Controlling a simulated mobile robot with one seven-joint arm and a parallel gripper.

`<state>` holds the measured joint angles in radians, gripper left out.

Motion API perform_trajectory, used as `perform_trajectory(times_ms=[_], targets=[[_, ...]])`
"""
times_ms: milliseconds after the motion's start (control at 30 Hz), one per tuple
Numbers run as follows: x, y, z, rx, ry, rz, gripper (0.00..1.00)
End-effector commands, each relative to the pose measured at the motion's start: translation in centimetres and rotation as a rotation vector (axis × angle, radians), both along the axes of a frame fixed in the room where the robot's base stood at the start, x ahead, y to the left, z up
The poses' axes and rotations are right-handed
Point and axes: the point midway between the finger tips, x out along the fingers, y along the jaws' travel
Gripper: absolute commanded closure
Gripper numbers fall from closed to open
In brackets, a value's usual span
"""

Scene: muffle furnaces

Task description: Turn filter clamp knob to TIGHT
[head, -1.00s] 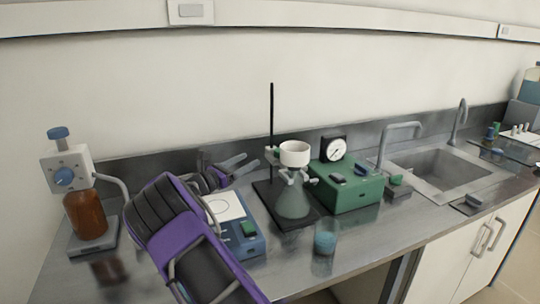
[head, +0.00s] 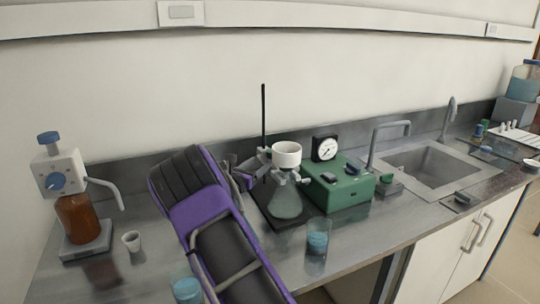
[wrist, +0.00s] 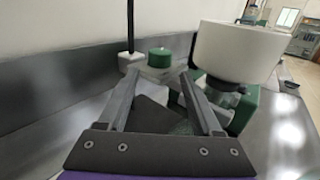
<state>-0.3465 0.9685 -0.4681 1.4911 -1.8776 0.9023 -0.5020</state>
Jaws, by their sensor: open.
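The clamp knob is a short green cylinder (wrist: 160,57), next to the black stand rod (wrist: 130,28) in the wrist view. The rod (head: 263,115) also shows in the head view. My gripper (wrist: 159,75) is open and empty, with its fingertips to either side just short of the knob; I cannot tell whether they touch it. In the head view my gripper (head: 246,174) is at the left of the stand, partly hidden by my arm. The white funnel (wrist: 238,50) is right of the knob; it also shows in the head view (head: 287,155). No TIGHT marking is readable.
The glass flask (head: 286,202) stands under the funnel. A green box (head: 338,190) with a gauge (head: 325,148) is close on the right. A beaker of blue liquid (head: 317,238) stands in front. The dispenser bottle (head: 78,215) and a small cup (head: 131,241) are at left.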

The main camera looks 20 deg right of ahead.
Motion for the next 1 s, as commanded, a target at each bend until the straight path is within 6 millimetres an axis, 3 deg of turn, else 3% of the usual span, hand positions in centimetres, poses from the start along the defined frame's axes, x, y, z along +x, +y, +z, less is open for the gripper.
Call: perform_trajectory(times_ms=[100,333,533,867,1000], targets=[[1.7,-2.3,0.0,-0.001,-0.001,-0.003,0.33],[4.3,-5.2,0.0,-0.001,0.000,-0.002,0.33],[5.3,-6.4,0.0,-0.001,0.001,-0.002,0.33],[5.5,-6.6,0.0,-0.001,0.001,-0.001,0.33],[5.5,-6.6,0.0,-0.001,0.001,-0.001,0.55]])
